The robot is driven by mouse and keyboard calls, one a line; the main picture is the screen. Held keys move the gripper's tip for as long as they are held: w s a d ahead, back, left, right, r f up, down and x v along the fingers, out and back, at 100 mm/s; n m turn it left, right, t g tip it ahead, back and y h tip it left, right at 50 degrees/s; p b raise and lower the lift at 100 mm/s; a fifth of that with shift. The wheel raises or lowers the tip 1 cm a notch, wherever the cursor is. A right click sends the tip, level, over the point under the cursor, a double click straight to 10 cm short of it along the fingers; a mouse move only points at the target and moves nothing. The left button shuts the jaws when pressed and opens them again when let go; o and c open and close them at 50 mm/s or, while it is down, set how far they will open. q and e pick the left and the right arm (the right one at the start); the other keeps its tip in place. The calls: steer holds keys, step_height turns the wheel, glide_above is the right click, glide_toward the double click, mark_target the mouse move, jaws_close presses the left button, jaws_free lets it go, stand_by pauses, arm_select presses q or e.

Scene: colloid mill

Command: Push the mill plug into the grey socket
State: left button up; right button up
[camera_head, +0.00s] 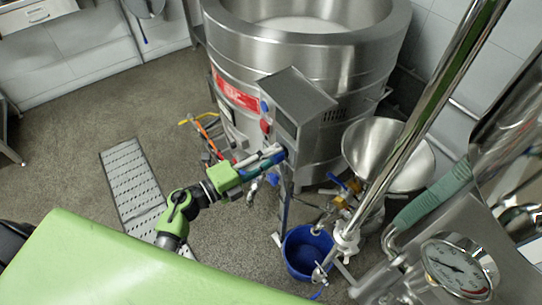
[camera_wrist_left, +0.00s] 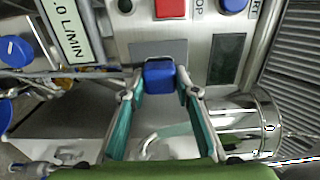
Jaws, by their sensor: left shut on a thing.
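The mill plug (camera_wrist_left: 160,75) is a small blue block in the wrist view. My left gripper (camera_head: 276,157) reaches in from the left, and its two teal-padded fingers are shut on the plug. The gripper (camera_wrist_left: 162,84) points at the front of the steel control box. A grey rectangular plate (camera_wrist_left: 158,48), which looks like the grey socket, is right behind the plug and partly covered by it. I cannot tell whether the plug touches it or sits in it. My right gripper is not in view.
The control box (camera_head: 297,92) carries red (camera_wrist_left: 170,8) and blue (camera_wrist_left: 232,5) buttons above the plate. A large steel vat (camera_head: 330,60) stands behind it. A blue bucket (camera_head: 292,262) and a steel funnel (camera_head: 372,150) stand at right.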

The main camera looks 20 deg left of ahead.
arm_select(q)
steer(key=shift+w+d, duration=0.3)
steer(key=shift+w, duration=0.05)
stand_by(0.8)
steer(key=o, duration=1.1)
steer(key=shift+s+a, duration=0.1)
steer(key=v, duration=1.1)
steer(key=shift+s+a, duration=0.3)
